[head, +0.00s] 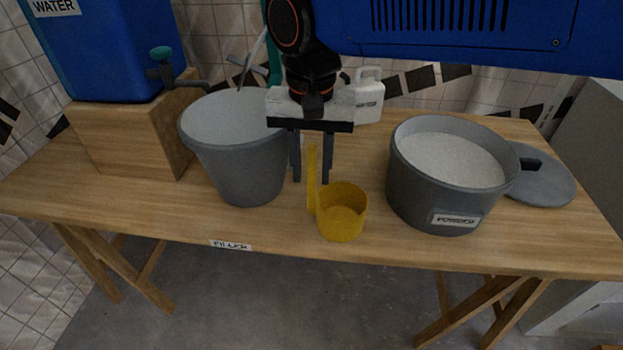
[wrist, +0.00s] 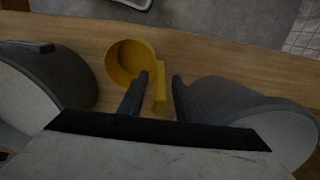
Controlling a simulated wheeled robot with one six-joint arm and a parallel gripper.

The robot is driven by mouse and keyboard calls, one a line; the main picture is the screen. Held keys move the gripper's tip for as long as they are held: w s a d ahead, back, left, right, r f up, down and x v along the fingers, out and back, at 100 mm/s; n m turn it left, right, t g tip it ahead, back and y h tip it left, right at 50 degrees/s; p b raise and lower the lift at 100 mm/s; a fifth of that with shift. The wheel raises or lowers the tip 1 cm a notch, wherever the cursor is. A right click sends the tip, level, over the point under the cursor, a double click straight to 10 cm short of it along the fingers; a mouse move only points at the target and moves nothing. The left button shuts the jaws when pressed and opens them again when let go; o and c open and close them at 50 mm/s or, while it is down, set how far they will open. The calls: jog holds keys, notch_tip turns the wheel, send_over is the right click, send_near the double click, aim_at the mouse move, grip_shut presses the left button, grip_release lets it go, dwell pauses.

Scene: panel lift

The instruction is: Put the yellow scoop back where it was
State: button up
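The yellow scoop (head: 342,213) stands upright on the wooden table between the grey bucket and the powder tub, close to the front edge, with its handle upright on the left side. My gripper (head: 311,181) points down over the handle. In the wrist view the scoop (wrist: 131,62) lies just beyond my fingers, and its handle shows between the two fingertips (wrist: 162,80). The fingers are apart, with a gap visible on the right side of the handle. I cannot tell if the left finger touches it.
The grey bucket (head: 243,165) stands close on the left, the powder tub (head: 417,197) close on the right, its lid (head: 548,188) beside it. A blue water tank (head: 100,60) sits on a wooden block (head: 125,145). A white jug (head: 369,100) stands behind. The front-left table is clear.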

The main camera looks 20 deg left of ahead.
aim_at(311, 148)
notch_tip(311, 148, up, 9)
jog(key=shift+s+f, duration=0.1)
jog(key=shift+f, duration=0.1)
dwell(0.6)
